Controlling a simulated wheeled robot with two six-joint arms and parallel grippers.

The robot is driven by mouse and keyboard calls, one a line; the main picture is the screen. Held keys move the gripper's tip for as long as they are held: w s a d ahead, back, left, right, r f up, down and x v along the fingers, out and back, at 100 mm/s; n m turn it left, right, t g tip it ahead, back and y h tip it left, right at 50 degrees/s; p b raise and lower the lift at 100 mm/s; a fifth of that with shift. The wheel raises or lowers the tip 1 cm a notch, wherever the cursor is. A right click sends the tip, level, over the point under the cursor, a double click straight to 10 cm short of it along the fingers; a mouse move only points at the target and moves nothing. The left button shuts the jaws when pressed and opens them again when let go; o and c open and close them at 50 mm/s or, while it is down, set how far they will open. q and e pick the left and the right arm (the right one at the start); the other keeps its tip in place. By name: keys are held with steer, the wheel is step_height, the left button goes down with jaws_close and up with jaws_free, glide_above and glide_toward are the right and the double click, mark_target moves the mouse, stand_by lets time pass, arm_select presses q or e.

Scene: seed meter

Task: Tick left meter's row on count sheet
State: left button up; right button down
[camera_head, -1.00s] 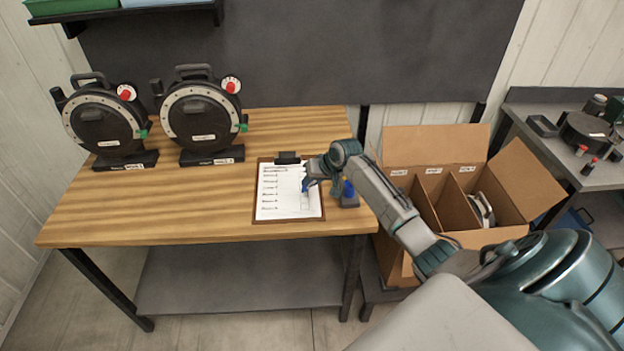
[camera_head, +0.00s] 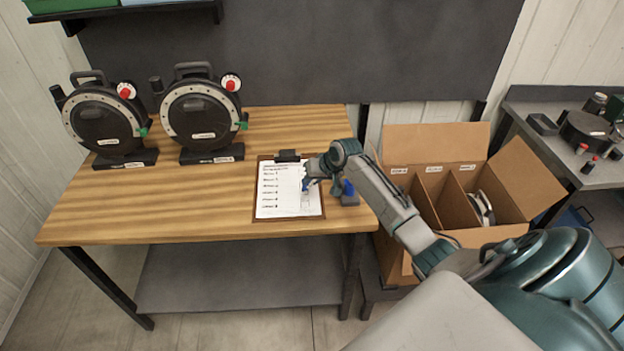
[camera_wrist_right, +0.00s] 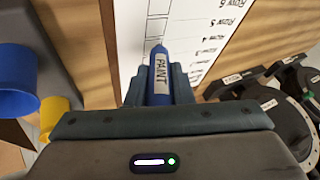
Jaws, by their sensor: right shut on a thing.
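The count sheet (camera_head: 270,203) lies on a brown clipboard (camera_head: 260,217) near the front right of the wooden bench. Its printed rows also show in the right wrist view (camera_wrist_right: 190,52). My right gripper (camera_head: 308,183) is over the sheet's right part. In the right wrist view it is shut on a blue paint marker (camera_wrist_right: 160,78), whose tip points at the sheet; I cannot tell if it touches. The left meter (camera_head: 103,125) and a second meter (camera_head: 199,120) stand upright at the bench's back left. My left gripper is not in view.
A blue cup (camera_wrist_right: 14,80) and a yellow cup (camera_wrist_right: 52,115) sit in a dark holder beside the clipboard. An open cardboard box (camera_head: 432,145) with dividers stands right of the bench (camera_head: 150,215). The bench's front left is clear.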

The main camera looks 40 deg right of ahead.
steer(key=shift+f, duration=0.1)
steer(key=shift+d+p, duration=0.6)
steer(key=shift+d, duration=0.3)
stand_by(1.0)
steer(key=shift+r+p, duration=2.1)
steer(key=shift+r, duration=0.9)
